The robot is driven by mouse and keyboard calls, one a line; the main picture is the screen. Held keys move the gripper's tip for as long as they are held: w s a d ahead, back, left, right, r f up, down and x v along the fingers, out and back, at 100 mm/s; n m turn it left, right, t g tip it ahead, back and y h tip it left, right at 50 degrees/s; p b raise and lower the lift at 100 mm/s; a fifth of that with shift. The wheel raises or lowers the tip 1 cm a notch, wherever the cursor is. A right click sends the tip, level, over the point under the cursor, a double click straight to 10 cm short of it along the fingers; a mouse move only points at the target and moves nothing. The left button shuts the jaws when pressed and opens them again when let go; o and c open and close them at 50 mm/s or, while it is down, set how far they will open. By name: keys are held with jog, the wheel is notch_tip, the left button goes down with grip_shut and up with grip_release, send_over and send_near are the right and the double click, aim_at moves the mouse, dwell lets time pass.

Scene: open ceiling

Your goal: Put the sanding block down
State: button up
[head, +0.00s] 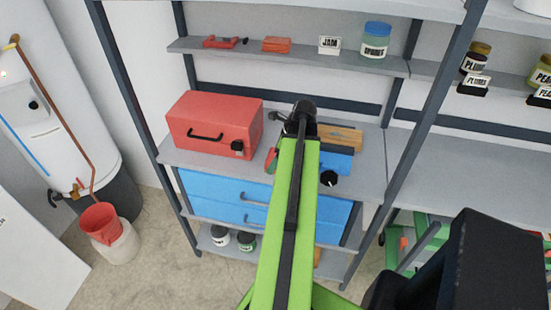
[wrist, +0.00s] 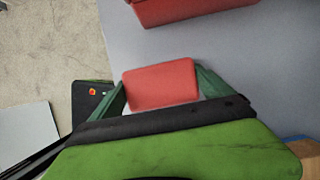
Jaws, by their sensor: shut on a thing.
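The sanding block is a red block (wrist: 160,86) with a pale underside, in the wrist view. My gripper (wrist: 162,90) is shut on it, with a green finger at each side. Below it in that view is the grey shelf surface (wrist: 230,50). I cannot tell whether the block touches the shelf. In the head view a small red part of the block (head: 270,157) shows beside my arm, just right of the red toolbox. My arm hides most of the gripper there.
The red toolbox (head: 214,124) stands on the grey middle shelf (head: 372,172). Wooden pieces (head: 342,137) and a blue item (head: 336,163) lie right of my arm. Blue drawers (head: 215,198) are below. Dark uprights (head: 412,150) divide the shelving; the right bay's shelf (head: 460,165) looks clear.

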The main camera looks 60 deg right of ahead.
jog(key=o, duration=1.2)
jog(key=p+v, duration=1.1)
jog(key=v, duration=0.1)
jog(key=shift+r+p, duration=0.2)
jog(key=shift+p, duration=0.15)
jog(key=shift+f, duration=0.1)
